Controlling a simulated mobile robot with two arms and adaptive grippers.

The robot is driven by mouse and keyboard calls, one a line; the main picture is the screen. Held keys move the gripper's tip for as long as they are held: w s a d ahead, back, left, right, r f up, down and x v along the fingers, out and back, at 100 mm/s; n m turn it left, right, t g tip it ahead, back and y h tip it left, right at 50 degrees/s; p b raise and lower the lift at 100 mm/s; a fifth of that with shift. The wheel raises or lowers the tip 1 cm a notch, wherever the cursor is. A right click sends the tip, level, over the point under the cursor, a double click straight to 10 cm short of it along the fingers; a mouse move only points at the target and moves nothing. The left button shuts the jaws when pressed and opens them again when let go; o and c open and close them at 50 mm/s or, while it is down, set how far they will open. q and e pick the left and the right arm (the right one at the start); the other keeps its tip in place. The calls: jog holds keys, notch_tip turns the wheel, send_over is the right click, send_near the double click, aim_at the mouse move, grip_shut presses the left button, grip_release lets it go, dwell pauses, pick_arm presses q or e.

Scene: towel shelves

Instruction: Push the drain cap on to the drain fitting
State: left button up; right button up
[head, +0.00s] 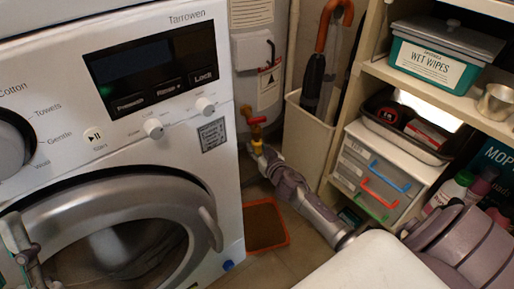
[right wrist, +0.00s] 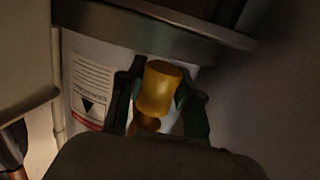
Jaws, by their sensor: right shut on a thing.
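My right arm reaches into the gap beside the washing machine. Its gripper (head: 258,146) is just below a brass valve with a red handle (head: 257,121), by the white tank. In the right wrist view the gripper (right wrist: 158,98) is shut on a yellow cap-like cylinder (right wrist: 158,88), with one dark finger on each side. A small orange-brown part (right wrist: 145,122) shows just below it; I cannot tell whether the two touch or whether this is the drain fitting. Part of my left gripper (head: 20,248) shows at the lower left edge, in front of the washer door; its opening is unclear.
The washing machine (head: 195,160) bounds the gap on the left, with a blue knob (head: 228,265) low on its front. An umbrella bin (head: 305,135) and shelves (head: 455,85) stand to the right. An orange tray (head: 264,224) lies on the floor.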

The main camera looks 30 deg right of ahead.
pick_arm(q)
jog(key=shift+w+d+f+g, duration=0.15)
jog(key=shift+w+f+g, duration=0.25)
jog(key=shift+w, duration=0.35)
pick_arm(e)
jog(key=shift+r, duration=0.2)
jog(key=o, duration=1)
jog(key=shift+s, duration=0.1)
jog(key=s+a+r, duration=0.1)
jog(key=s+r, duration=0.1)
jog(key=s, duration=0.9)
jog(key=shift+s+a, duration=0.15)
jog(key=shift+s, duration=0.15)
jog(key=shift+f, duration=0.1)
